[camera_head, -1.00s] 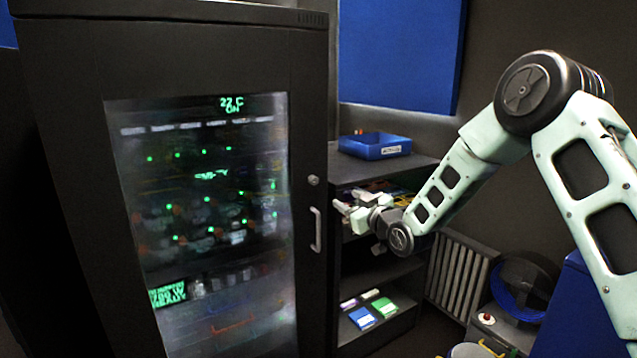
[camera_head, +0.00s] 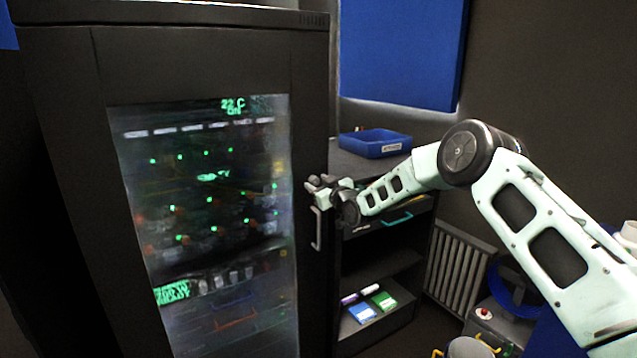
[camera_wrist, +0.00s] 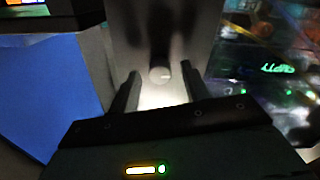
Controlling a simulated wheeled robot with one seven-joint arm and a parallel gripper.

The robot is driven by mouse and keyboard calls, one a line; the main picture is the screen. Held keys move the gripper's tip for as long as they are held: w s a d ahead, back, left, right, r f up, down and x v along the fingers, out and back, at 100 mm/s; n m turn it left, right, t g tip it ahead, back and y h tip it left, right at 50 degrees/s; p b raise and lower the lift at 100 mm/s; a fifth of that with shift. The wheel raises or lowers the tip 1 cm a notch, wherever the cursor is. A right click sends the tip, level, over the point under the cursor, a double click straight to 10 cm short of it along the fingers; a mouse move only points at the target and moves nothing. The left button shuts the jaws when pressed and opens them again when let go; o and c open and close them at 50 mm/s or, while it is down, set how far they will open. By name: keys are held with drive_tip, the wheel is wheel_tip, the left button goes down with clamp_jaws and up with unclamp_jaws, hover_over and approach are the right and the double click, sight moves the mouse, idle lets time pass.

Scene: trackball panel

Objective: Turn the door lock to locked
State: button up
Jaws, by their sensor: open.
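The door lock (camera_wrist: 160,75) is a small round knob on the dark frame of the cabinet door. In the wrist view it lies between and just beyond my two fingers, with a gap on each side. My gripper (camera_wrist: 161,88) is open and empty. In the head view my gripper (camera_head: 316,182) is at the door's right edge, just above the door handle (camera_head: 316,228), and hides the lock. I cannot tell the lock's turn angle. The cabinet door (camera_head: 75,130) looks closed.
A shelf unit with a blue bin (camera_head: 374,144) on top stands right of the cabinet, close to my arm. A radiator (camera_head: 458,268) is beyond it. Blue and green boxes (camera_head: 384,301) lie on the low shelf.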

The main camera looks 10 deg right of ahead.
drive_tip(key=shift+w+a, duration=0.1)
drive_tip(key=shift+w, duration=0.1)
drive_tip(key=c, duration=1)
